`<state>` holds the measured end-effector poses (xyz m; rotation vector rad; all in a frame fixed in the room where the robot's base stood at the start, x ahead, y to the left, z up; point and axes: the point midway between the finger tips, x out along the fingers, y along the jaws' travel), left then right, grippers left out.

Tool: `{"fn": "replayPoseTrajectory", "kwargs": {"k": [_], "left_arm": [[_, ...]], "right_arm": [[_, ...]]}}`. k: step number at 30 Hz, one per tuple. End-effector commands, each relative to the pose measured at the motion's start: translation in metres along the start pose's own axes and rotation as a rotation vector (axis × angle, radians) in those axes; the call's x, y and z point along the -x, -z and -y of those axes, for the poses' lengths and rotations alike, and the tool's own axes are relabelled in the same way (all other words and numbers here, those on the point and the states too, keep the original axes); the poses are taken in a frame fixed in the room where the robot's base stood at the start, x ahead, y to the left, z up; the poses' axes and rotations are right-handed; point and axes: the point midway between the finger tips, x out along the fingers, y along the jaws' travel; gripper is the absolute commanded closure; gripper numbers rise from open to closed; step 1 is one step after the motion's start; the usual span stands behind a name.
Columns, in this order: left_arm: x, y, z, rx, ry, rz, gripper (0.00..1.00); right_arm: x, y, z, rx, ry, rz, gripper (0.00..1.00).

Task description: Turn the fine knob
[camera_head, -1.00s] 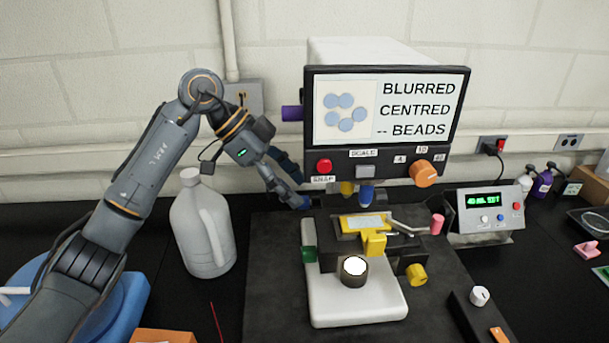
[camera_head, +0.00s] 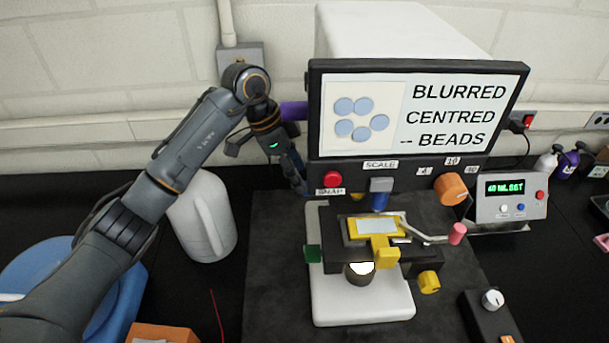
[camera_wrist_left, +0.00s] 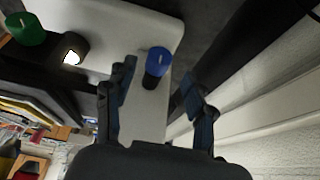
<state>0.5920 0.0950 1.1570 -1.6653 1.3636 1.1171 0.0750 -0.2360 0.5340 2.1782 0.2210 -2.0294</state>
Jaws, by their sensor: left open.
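A blue knob (camera_wrist_left: 157,62) stands out from the white microscope column in the left wrist view. I take it for the fine knob, though I see no label on it. My left gripper (camera_wrist_left: 158,75) is open, with its two dark fingers on either side of the blue knob in the picture. I cannot tell whether the knob is between the fingertips or just beyond them. In the head view my left gripper (camera_head: 300,183) is beside the microscope's left side, below the purple knob (camera_head: 293,111), and the blue knob cannot be made out. The screen (camera_head: 415,112) reads "BLURRED CENTRED -- BEADS".
A green knob (camera_head: 313,254) and a yellow knob (camera_head: 429,282) flank the stage (camera_head: 348,228). An orange knob (camera_head: 450,188) is under the screen. A white jug (camera_head: 203,220) stands under my left arm. A control box (camera_head: 512,199) is at right.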

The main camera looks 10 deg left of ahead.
Motion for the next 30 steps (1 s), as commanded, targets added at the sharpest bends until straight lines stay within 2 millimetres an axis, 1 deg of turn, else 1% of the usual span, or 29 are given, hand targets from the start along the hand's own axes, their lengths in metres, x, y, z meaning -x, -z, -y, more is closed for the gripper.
{"fn": "replayPoseTrajectory", "kwargs": {"k": [1, 3, 6, 11, 15, 18, 19, 20, 21, 23, 24, 27, 30], "left_arm": [[-0.007, 0.001, -0.001, 0.000, -0.005, 0.000, 0.46], [-0.018, 0.001, -0.001, 0.001, -0.003, 0.001, 0.46], [-0.029, 0.001, -0.001, 0.000, -0.002, 0.000, 0.46], [-0.038, 0.000, 0.000, -0.001, 0.000, -0.001, 0.46], [-0.040, 0.000, 0.000, -0.001, 0.000, -0.001, 0.46], [-0.039, 0.000, 0.000, -0.001, 0.000, -0.001, 0.46], [-0.039, 0.000, 0.000, -0.001, 0.000, -0.001, 0.48], [-0.039, 0.000, 0.000, -0.001, 0.000, -0.001, 0.54], [-0.039, 0.000, 0.000, -0.001, 0.000, -0.001, 0.62], [-0.039, 0.000, 0.000, -0.001, 0.000, -0.001, 0.74], [-0.039, 0.000, 0.000, -0.001, 0.000, -0.001, 0.82], [-0.039, 0.000, 0.000, -0.001, 0.000, -0.001, 1.00], [-0.039, 0.000, 0.000, -0.002, 0.002, 0.000, 1.00]], "right_arm": [[0.006, 0.014, -0.003, 0.001, -0.003, -0.020, 0.46], [0.009, 0.026, -0.005, 0.001, -0.005, -0.040, 0.46], [0.012, 0.032, -0.006, 0.001, -0.007, -0.049, 0.46], [0.013, 0.024, -0.005, 0.001, -0.006, -0.035, 0.46], [0.013, 0.010, -0.002, 0.001, -0.002, -0.014, 0.46], [0.013, 0.004, -0.002, 0.001, -0.001, -0.005, 0.46], [0.013, 0.004, -0.001, 0.001, -0.001, -0.005, 0.46], [0.013, 0.004, -0.002, 0.001, -0.001, -0.005, 0.46], [0.013, 0.004, -0.002, 0.001, -0.002, -0.005, 0.46], [0.013, 0.005, -0.002, 0.001, -0.002, -0.007, 0.46], [0.013, 0.006, -0.002, 0.001, -0.002, -0.007, 0.46], [0.013, 0.009, -0.002, 0.001, -0.002, -0.011, 0.46], [0.013, 0.012, -0.003, 0.001, -0.003, -0.017, 0.46]]}}
